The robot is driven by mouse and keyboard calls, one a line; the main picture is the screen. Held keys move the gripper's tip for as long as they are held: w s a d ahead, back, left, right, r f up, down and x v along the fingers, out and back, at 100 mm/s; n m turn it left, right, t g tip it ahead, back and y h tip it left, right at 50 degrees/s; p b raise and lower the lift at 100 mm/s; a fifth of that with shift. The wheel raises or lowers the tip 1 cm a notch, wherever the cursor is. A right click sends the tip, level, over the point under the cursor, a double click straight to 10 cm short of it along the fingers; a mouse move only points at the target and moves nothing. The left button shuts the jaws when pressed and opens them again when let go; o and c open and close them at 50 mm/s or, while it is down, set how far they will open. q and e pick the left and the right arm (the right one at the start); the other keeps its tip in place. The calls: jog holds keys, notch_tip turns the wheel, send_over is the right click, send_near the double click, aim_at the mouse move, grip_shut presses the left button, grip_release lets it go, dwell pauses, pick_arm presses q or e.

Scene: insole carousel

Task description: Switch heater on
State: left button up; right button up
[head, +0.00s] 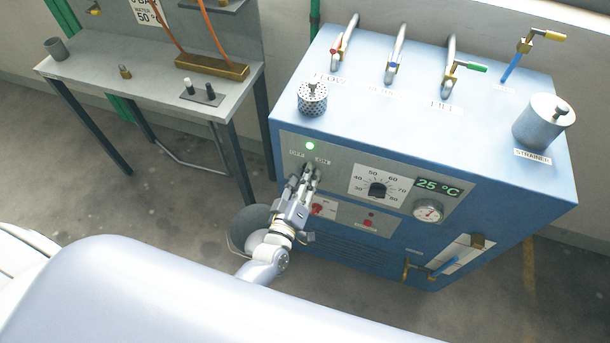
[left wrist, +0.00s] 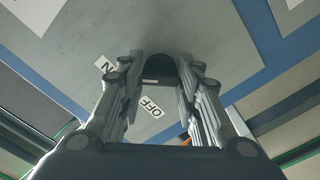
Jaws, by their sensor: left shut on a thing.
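The blue machine (head: 420,128) has a grey front panel with a lit green lamp (head: 310,146). Below the lamp is a dark rotary knob, mostly hidden by my left gripper (head: 310,174) in the head view. In the left wrist view the dark knob (left wrist: 187,70) sits between the fingers of my left gripper (left wrist: 165,82), which is shut on it. An OFF label (left wrist: 150,106) and a partly hidden label ending in N (left wrist: 105,64) flank it. I cannot tell the knob's exact angle. My right gripper is not in view.
The panel also carries a temperature dial (head: 377,189), a 25 °C display (head: 438,188), a round gauge (head: 428,211) and red switches (head: 370,218). Valves stand on top. A grey bucket (head: 247,226) is on the floor beside my gripper. A grey bench (head: 130,68) stands at the left.

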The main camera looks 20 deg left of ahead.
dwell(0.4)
pick_arm(q)
jog(key=o, duration=1)
jog(key=shift+o, duration=0.2)
jog(key=s, duration=1.2)
jog(key=shift+a, duration=0.2)
jog(key=shift+f, duration=0.1)
